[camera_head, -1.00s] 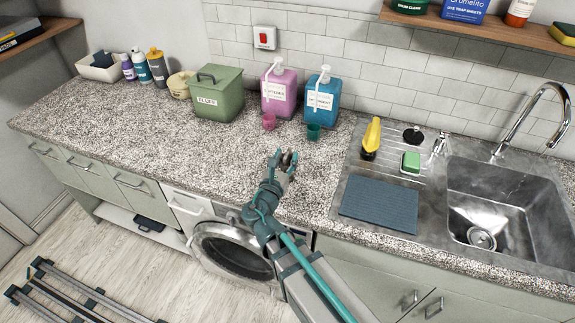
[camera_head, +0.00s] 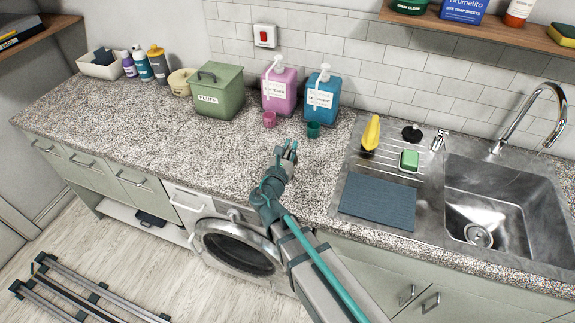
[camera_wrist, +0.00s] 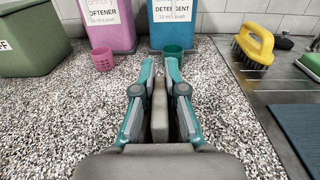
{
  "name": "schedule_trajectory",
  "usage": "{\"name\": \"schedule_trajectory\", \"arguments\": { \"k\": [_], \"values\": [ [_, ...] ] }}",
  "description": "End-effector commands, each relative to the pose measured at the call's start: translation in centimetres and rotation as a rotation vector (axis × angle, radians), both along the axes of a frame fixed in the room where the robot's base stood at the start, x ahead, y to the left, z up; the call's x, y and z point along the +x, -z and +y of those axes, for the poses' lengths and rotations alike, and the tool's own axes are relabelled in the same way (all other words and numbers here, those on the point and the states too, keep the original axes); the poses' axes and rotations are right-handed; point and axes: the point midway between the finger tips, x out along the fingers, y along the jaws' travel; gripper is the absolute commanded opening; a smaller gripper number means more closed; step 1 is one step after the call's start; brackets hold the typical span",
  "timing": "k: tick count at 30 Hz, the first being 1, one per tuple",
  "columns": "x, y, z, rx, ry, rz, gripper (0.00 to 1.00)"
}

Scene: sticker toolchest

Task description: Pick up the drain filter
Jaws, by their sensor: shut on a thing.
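My gripper (camera_head: 287,148) is above the speckled counter, in front of the cups. In the wrist view my gripper (camera_wrist: 160,75) is shut on a flat grey-beige piece (camera_wrist: 160,108), seen edge-on between the fingers. I cannot tell from its edge whether this is the drain filter. A round metal drain fitting (camera_head: 478,236) sits in the sink floor. A small round black item (camera_head: 412,134) lies on the drainboard behind the green sponge; it also shows in the wrist view (camera_wrist: 284,43).
Pink (camera_head: 279,92) and blue (camera_head: 321,97) dispensers stand behind a pink cup (camera_head: 269,119) and a green cup (camera_head: 313,130). A green bin (camera_head: 218,100) is left of them. A yellow brush (camera_head: 371,132), sponge (camera_head: 409,160) and blue mat (camera_head: 377,203) are by the sink (camera_head: 440,215). The counter's left front is clear.

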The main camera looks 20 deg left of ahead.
Motion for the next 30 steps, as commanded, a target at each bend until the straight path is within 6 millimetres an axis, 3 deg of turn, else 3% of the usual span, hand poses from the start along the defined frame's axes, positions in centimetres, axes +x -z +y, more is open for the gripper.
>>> {"name": "schedule_trajectory", "arguments": {
  "k": [19, 25, 30],
  "values": [
    [0.0, -1.0, 0.0, 0.001, 0.0, -0.002, 0.0],
    [-0.1, -3.1, 0.0, 0.004, 0.0, -0.002, 0.0],
    [-3.2, -6.6, -0.8, 0.005, -0.003, -0.004, 0.0]
  ]
}}
